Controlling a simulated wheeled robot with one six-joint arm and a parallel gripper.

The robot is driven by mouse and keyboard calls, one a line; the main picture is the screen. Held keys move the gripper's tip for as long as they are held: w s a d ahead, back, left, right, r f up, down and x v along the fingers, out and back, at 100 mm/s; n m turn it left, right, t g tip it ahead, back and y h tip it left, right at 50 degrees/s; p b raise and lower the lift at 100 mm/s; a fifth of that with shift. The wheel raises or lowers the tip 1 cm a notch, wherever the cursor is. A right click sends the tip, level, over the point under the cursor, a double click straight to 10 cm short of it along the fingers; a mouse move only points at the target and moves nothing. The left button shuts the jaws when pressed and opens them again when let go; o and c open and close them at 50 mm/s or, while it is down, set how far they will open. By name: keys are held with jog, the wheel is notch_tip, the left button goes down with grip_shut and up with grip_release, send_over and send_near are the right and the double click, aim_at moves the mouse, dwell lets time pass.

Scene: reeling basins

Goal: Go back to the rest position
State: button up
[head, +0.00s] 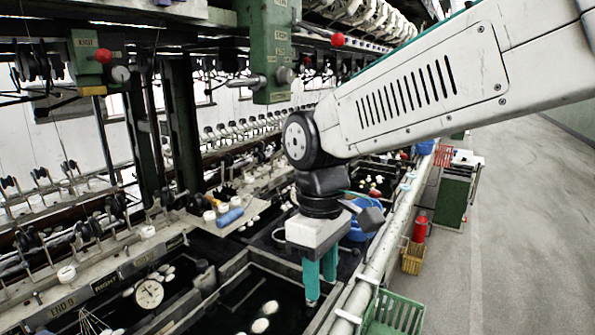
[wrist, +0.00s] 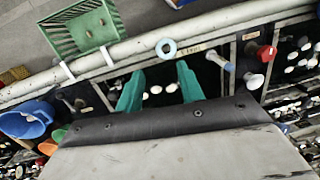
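My gripper (head: 320,278) hangs from my arm with its teal fingers pointing down over a dark basin (head: 232,308) with several white cocoons in it. In the wrist view its two fingers (wrist: 160,88) stand apart with a clear gap, and nothing is held between them. White cocoons in the basin below show through that gap. The fingers are to the left of the long pale pipe (head: 372,262) in the head view. How high the fingertips are above the basin is hard to tell.
A green basket (head: 398,312) stands beyond the pipe, with an open aisle (head: 530,210) at right. A blue tub (head: 362,226) is behind my gripper. Green machine housing (head: 268,50) hangs close to my arm's left.

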jog(key=s+d+m+t, duration=0.1)
jog(key=s+d+m, duration=0.4)
jog(key=d, duration=0.6)
jog(key=s+d+m+t, duration=0.1)
jog(key=s+d+m, duration=0.5)
jog(key=d, duration=0.6)
jog(key=shift+s+f+t, duration=0.15)
jog(key=shift+s+t, duration=0.15)
jog(key=shift+s, duration=0.9)
